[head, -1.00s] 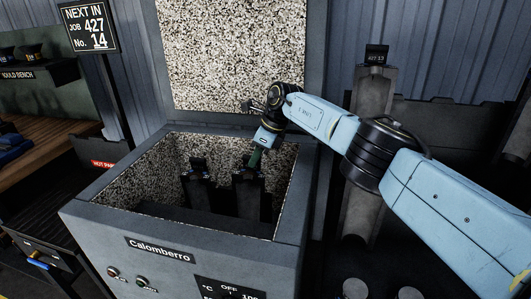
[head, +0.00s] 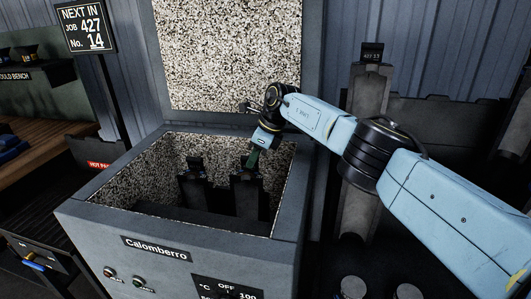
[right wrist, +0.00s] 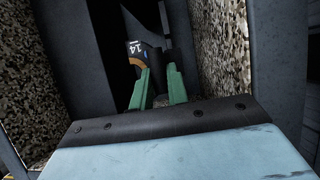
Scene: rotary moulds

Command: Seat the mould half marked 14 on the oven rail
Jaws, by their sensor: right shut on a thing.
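The mould half marked 14 is a dark upright piece (head: 248,199) in the right part of the open oven (head: 80,208). Its white 14 label (right wrist: 135,48) shows just past the fingers in the right wrist view. My right gripper (head: 253,160) reaches down into the oven and is shut on the top of this piece. Its green fingers (right wrist: 159,78) show in the wrist view. A similar dark upright piece (head: 194,187) stands just left of it, apart. The lower ends are hidden, so I cannot tell whether the held piece touches the rail. My left gripper is out of view.
Speckled walls (head: 160,158) and a raised lid (head: 235,55) enclose the oven space. A tall grey mould piece tagged 427 13 (head: 370,85) stands behind my right arm. A sign (head: 87,27) reads job 427, No. 14. The mould bench (head: 30,150) is at the left.

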